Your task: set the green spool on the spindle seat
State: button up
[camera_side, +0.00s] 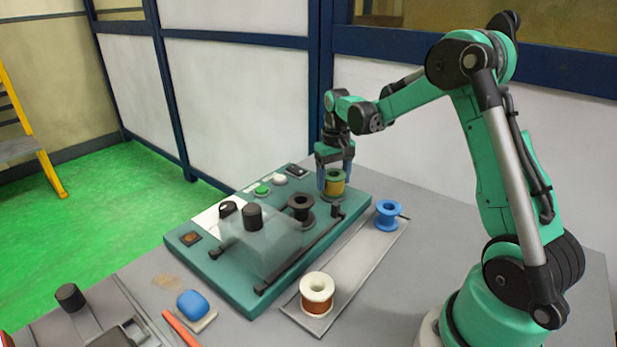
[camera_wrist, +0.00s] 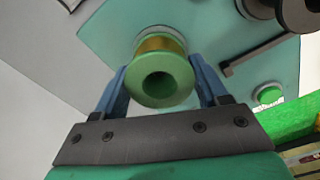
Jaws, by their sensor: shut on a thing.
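The green spool (camera_side: 335,176), with amber wire wound on it, is upright between the fingers of my gripper (camera_side: 335,172) at the far right corner of the teal winding machine (camera_side: 205,262). In the wrist view the green spool (camera_wrist: 160,82) sits between the two blue fingers of my gripper (camera_wrist: 162,88), its hole facing the camera. My gripper is shut on it. The spindle seat below is mostly hidden by the spool; I cannot tell whether the two touch.
A dark spool (camera_side: 300,206) stands on the machine, near a clear cover (camera_side: 262,245) and a black rail (camera_side: 300,262). A blue spool (camera_side: 387,214) and a white spool with copper wire (camera_side: 317,292) stand on a grey tray (camera_side: 352,262).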

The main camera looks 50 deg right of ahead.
dwell(0.3)
jog(key=o, duration=1.3)
jog(key=shift+r, duration=3.45)
